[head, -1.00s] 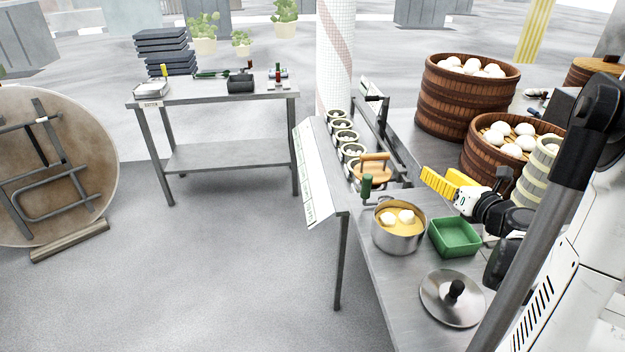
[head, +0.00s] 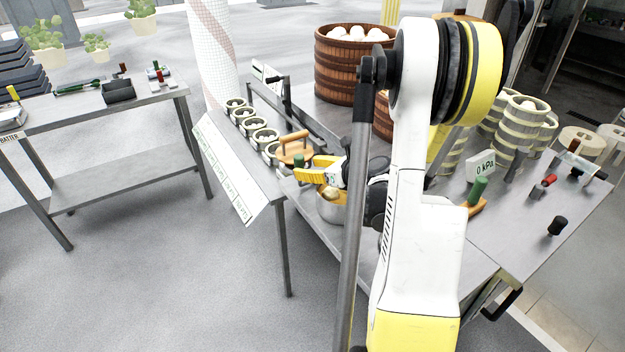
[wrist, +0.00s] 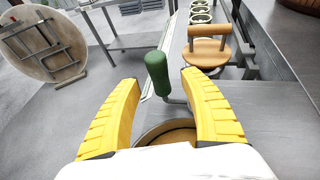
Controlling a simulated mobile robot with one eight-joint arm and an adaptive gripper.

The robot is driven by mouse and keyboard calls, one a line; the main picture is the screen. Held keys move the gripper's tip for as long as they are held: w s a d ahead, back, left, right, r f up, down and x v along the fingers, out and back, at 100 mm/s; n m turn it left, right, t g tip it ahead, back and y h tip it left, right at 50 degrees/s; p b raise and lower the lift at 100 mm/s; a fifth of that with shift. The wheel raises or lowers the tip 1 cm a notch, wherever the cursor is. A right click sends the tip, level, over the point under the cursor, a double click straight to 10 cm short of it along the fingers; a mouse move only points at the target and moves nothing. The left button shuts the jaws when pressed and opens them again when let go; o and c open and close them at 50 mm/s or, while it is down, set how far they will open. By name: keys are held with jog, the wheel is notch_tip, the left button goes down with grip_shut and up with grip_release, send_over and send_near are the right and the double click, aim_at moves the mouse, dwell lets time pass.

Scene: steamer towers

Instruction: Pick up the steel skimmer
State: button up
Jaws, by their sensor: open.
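The skimmer's green handle (wrist: 157,72) stands up in the wrist view, with a thin grey rod at its foot leading toward the pot (wrist: 165,136). Its steel head is hidden. My gripper (wrist: 162,88) is open, its yellow fingers either side of the handle's line. The handle is just beyond the fingertips, and I cannot tell whether it is between them. In the head view the handle (head: 299,160) shows beside my gripper (head: 316,169), above the pot (head: 330,212), which my arm partly covers.
A wooden-handled round lid or press (wrist: 206,50) stands close behind the handle, near a row of small cups (head: 260,137). Brown steamers (head: 350,75) stand farther back. Another green-handled tool (head: 478,190) lies on the right counter. Open floor is at left.

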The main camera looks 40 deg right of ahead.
aim_at(299, 156)
jog(key=b+x, duration=0.1)
jog(key=x, duration=0.3)
jog(key=shift+w, duration=0.1)
jog(key=shift+r, duration=0.1)
grip_shut()
jog(key=shift+r, duration=0.1)
notch_tip(299, 156, up, 4)
jog(key=shift+r+p, duration=0.15)
jog(key=shift+p, duration=1.05)
jog(key=s+d+r+p, duration=0.2)
jog(key=d+r, duration=0.4)
jog(key=d, duration=0.5)
jog(key=shift+d+r+p, duration=0.2)
jog(key=shift+r+p, duration=0.05)
jog(key=shift+p, duration=0.6)
jog(key=shift+s, duration=0.1)
